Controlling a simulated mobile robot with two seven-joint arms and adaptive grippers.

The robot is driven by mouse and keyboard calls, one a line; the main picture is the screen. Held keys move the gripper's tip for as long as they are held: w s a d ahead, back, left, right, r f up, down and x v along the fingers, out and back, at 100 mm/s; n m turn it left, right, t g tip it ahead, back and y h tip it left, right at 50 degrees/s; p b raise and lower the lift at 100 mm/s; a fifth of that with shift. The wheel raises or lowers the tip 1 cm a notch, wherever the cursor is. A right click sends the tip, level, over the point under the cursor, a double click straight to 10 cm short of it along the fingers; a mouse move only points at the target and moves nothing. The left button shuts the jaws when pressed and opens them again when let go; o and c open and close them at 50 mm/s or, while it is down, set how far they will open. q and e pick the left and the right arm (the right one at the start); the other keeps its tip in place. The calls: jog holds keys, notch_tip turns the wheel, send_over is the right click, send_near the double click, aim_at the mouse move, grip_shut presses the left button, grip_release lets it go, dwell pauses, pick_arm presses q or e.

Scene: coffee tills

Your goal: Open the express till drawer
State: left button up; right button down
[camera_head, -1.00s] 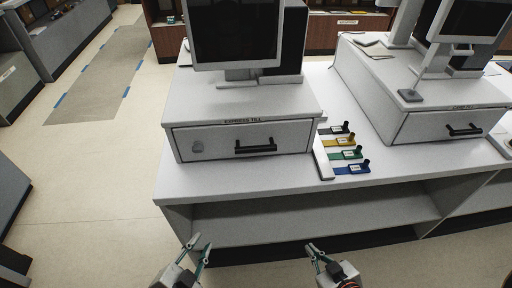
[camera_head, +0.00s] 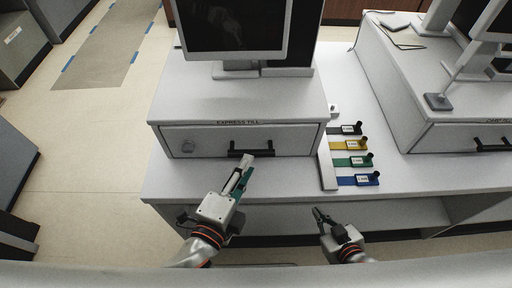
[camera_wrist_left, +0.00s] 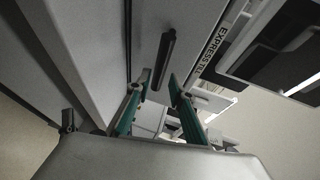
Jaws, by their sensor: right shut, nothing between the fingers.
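The express till (camera_head: 175,95) is a light grey box on the counter, labelled EXPRESS TILL on its top front edge. Its drawer (camera_head: 214,138) is closed, with a round lock at the left and a black bar handle (camera_head: 236,152) in the middle. In the left wrist view, the handle (camera_wrist_left: 166,50) stands out from the drawer front. My left gripper (camera_head: 248,166) is at the handle; its teal fingers (camera_wrist_left: 160,82) are apart, with the handle's near end between them. Whether they touch it I cannot tell. My right gripper (camera_head: 317,211) is shut and empty, low in front of the counter.
A monitor (camera_head: 235,28) stands on the till. Right of it, a white strip holds several coloured tags (camera_head: 360,162). A second till (camera_head: 440,133) with a black handle is further right. The counter's front edge and open shelf (camera_head: 285,217) lie below.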

aim_at(254, 154)
pick_arm(q)
jog(key=x, duration=0.6)
grip_shut()
